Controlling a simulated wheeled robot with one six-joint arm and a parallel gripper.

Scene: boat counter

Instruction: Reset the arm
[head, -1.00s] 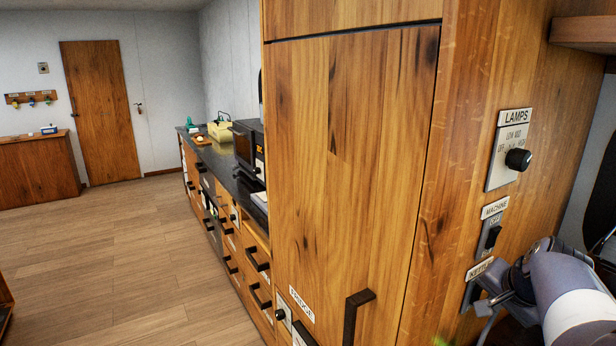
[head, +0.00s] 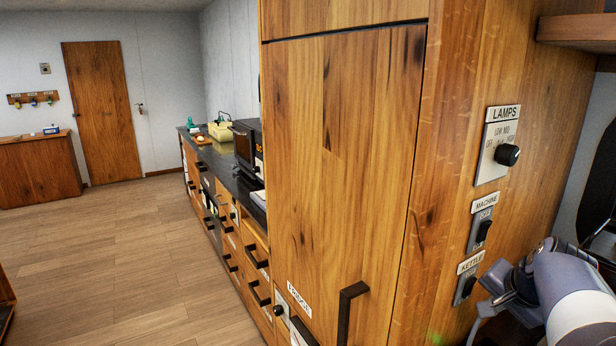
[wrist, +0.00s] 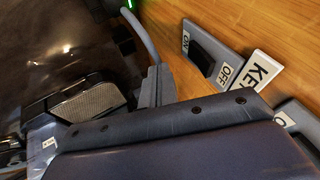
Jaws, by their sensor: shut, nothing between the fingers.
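My gripper (head: 490,303) is at the lower right of the head view, beside the wooden panel. It is shut and empty. It is just right of the kettle switch (head: 464,288), and a small gap shows between them. In the wrist view, a grey finger part (wrist: 156,88) of my gripper rises from its housing. The kettle switch also shows there (wrist: 203,57), with ON and OFF marks and part of its label. My arm covers the area behind it.
The machine switch (head: 482,233) and lamps knob (head: 507,155) are above the kettle switch. A tall wooden cabinet (head: 345,170) with a black handle stands to the left. A long counter (head: 225,165) runs behind it. The floor (head: 120,260) at left is clear.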

